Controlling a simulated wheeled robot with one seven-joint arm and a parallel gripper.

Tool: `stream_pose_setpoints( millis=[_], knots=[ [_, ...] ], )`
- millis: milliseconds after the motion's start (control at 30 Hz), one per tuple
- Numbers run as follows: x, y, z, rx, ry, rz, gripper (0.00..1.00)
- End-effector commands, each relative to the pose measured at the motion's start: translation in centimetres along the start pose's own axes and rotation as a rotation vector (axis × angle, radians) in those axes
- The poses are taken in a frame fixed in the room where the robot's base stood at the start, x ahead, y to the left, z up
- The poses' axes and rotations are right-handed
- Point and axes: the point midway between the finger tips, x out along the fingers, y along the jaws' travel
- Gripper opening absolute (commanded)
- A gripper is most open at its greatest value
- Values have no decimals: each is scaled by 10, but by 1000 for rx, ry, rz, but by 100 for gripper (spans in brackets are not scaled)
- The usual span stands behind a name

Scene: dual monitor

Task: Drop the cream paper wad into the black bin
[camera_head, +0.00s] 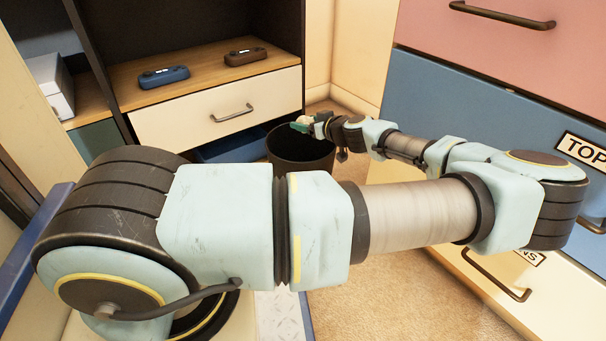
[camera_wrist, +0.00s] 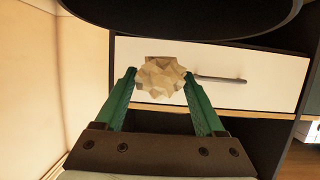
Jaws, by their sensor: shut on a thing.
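The cream paper wad (camera_wrist: 161,77) is crumpled and sits between the green fingertips of my gripper (camera_wrist: 163,85) in the wrist view. My gripper is shut on it. In the head view, the wad (camera_head: 303,119) is small and partly hidden by my gripper (camera_head: 302,125). The black bin (camera_head: 299,168) stands on the floor in front of the cream drawer, with its open top facing up. My gripper appears over the bin's opening in the head view. The bin (camera_wrist: 180,33) also shows as a dark curved rim along the top of the wrist view.
A cream drawer (camera_head: 180,118) lies behind the bin, under a wooden shelf (camera_head: 200,70) with a blue controller (camera_head: 164,77) and a brown controller (camera_head: 245,56). A large drawer cabinet (camera_head: 470,105) stands at the right. My arm crosses the foreground.

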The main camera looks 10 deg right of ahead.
Motion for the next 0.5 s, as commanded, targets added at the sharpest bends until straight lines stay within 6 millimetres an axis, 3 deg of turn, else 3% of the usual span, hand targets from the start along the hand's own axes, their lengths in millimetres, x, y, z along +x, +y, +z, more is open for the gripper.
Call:
stream_pose_setpoints(
  millis=[300,333,500],
  knots=[
    [1,0,4,0,0,0,21],
    [1,0,4,0,0,0,75],
    [1,0,4,0,0,0,94]
  ],
)
